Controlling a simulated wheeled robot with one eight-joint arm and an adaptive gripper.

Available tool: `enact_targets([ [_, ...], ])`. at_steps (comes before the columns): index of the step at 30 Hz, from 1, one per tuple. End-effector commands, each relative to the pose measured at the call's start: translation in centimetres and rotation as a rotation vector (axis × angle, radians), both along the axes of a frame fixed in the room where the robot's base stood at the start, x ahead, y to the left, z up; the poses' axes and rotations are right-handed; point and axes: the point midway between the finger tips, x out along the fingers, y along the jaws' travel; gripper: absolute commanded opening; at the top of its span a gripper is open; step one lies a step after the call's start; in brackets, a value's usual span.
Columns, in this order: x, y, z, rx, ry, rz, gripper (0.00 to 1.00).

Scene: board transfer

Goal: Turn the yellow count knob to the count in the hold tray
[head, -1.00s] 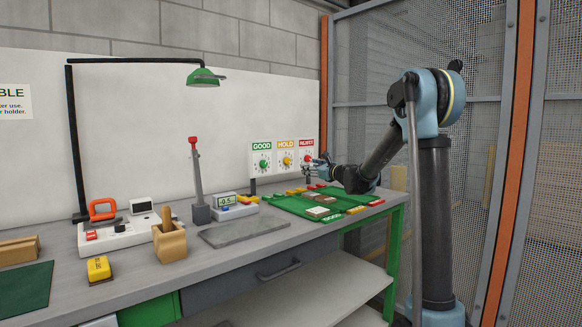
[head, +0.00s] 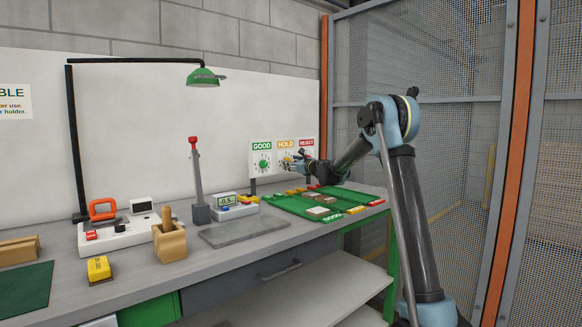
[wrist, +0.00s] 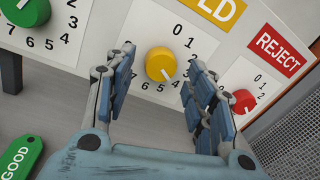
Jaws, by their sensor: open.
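The yellow count knob (wrist: 160,64) sits on the white HOLD dial panel (wrist: 190,22), with numbers around it; its pointer line is toward the lower right in the wrist view. My gripper (wrist: 160,75) is open, its blue fingers on either side of the yellow knob and apart from it. In the head view my gripper (head: 297,159) is in front of the HOLD dial and partly hides it. The hold tray is among the green trays (head: 322,205) on the bench, which hold small boards (head: 318,212); the count in it cannot be told.
The green GOOD knob (wrist: 26,12) is left of the yellow knob and the red REJECT knob (wrist: 244,101) is right, close to my right finger. A green GOOD tag (wrist: 20,158) is at lower left. A lever (head: 195,175) and a small display (head: 225,201) stand left of the trays.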

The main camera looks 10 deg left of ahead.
Motion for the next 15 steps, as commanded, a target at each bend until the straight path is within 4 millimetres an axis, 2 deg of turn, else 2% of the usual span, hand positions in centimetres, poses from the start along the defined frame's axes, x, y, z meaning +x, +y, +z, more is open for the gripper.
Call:
enact_targets([
  [4,0.65,0.61,-0.03,0.0,0.0,0.0,0.5],
  [13,0.78,0.74,-0.03,0.0,0.0,0.0,0.5],
  [14,0.78,0.74,-0.03,0.0,0.0,0.0,0.48],
  [15,0.78,0.74,-0.03,0.0,0.0,0.0,0.39],
])
